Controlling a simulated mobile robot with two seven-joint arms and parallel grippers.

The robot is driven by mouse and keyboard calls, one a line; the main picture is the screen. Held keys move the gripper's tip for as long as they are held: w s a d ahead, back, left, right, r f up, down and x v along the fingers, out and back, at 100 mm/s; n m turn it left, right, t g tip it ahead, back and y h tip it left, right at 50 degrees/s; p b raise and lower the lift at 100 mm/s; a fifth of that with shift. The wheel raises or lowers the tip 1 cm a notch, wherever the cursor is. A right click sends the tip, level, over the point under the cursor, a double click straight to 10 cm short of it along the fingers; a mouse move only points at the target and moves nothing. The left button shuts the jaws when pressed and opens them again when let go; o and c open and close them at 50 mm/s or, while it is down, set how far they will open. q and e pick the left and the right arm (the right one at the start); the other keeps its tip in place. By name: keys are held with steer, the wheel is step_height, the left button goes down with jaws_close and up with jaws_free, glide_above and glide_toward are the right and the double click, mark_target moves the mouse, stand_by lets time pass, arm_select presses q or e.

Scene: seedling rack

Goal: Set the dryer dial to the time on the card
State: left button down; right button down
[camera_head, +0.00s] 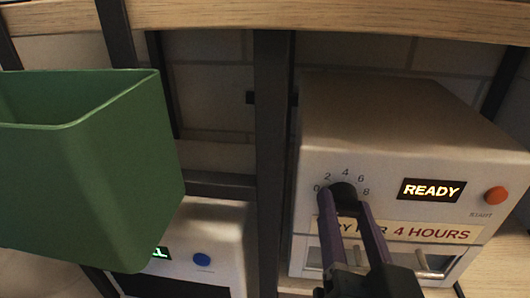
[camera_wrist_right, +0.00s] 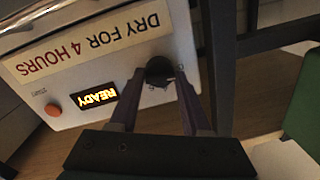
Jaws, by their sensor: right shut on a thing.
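The dryer (camera_head: 420,125) is a pale box on the right of the head view. Its dark round dial (camera_head: 342,189) has the marks 0, 2, 4, 6 and 8 around it; which mark it points at cannot be told. The card (camera_head: 432,233) below reads "DRY FOR 4 HOURS", partly hidden by my gripper in the head view; it shows upside down in the wrist view (camera_wrist_right: 97,35). My right gripper (camera_head: 350,207) is shut on the dial, its purple fingers on either side, also in the wrist view (camera_wrist_right: 159,85). My left gripper is out of view.
The dryer's display (camera_head: 432,190) reads READY, with an orange start button (camera_head: 496,195) beside it. A green bin (camera_head: 90,170) fills the left. Below it is another white device (camera_head: 225,235) with a blue button. A dark rack post (camera_head: 271,150) stands between.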

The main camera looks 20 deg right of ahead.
steer(key=shift+m, duration=0.4)
steer(key=m, duration=0.3)
steer(key=shift+f, duration=0.15)
steer(key=m, duration=0.3)
steer(key=shift+f+m, duration=0.1)
steer(key=shift+m, duration=0.3)
steer(key=shift+f+m+h+b, duration=0.1)
steer(key=shift+m+h+b, duration=0.35)
steer(key=shift+m, duration=1.7)
steer(key=shift+f+m+h+b, duration=0.15)
steer(key=shift+m+b, duration=0.5)
steer(key=shift+m, duration=1.5)
steer(key=shift+r, duration=0.1)
steer(key=c, duration=0.7)
jaws_free()
steer(key=o, duration=0.3)
steer(key=shift+r, duration=0.1)
